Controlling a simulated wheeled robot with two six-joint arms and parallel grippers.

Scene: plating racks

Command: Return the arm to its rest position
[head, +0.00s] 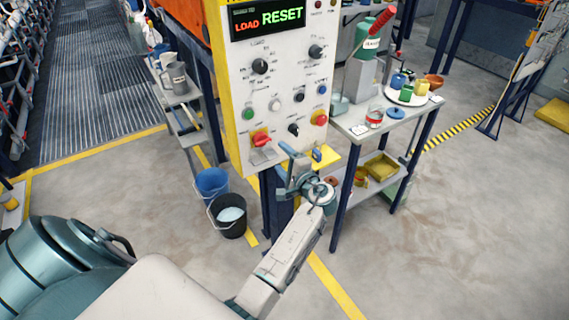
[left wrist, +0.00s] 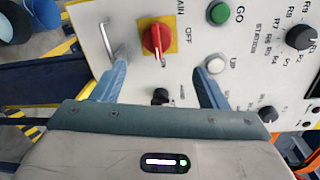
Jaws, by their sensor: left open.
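My left gripper (head: 305,160) is in front of the lower part of the white control panel (head: 270,85). It is open and nothing shows between its fingers. In the left wrist view the two blue fingers of the left gripper (left wrist: 161,76) stand apart, with the panel (left wrist: 190,30) behind them. A red rotary switch (left wrist: 157,40) on a yellow plate is seen above and between the fingers; it also shows in the head view (head: 261,140). Whether the fingers touch the panel cannot be told. My right gripper is in neither view.
The panel's display (head: 268,19) reads LOAD RESET. A metal handle (left wrist: 112,42) juts from the panel near the left finger. A blue bucket (head: 212,182) and a black bucket (head: 229,222) stand on the floor at left. A grey table (head: 400,130) with jars stands at right. Foreground floor at right is clear.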

